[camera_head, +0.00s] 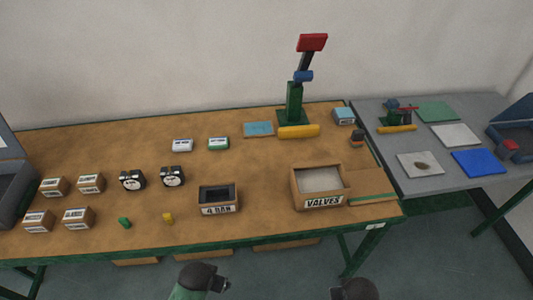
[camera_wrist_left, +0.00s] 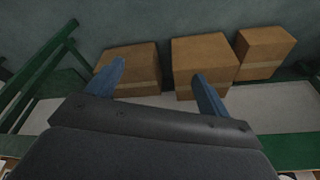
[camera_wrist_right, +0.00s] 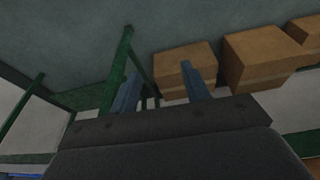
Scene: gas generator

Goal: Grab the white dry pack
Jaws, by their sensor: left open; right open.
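A small white pack (camera_head: 182,145) with a dark label lies on the wooden table, left of the middle and toward the back. A similar white and green pack (camera_head: 218,143) lies just to its right. My left gripper (camera_head: 223,285) is in front of the table's front edge, far from the packs. In the left wrist view its fingers (camera_wrist_left: 158,72) are apart with nothing between them. My right gripper (camera_head: 338,291) is also in front of the table, further right. In the right wrist view its fingers (camera_wrist_right: 158,72) are apart and empty.
Two black clocks (camera_head: 132,180), several small labelled boxes (camera_head: 90,183), a "4 BAR" box (camera_head: 218,205) and a "VALVES" box (camera_head: 320,184) stand on the table. A green stand with a red top (camera_head: 295,103) is behind. Cardboard boxes (camera_wrist_left: 202,62) lie below the table.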

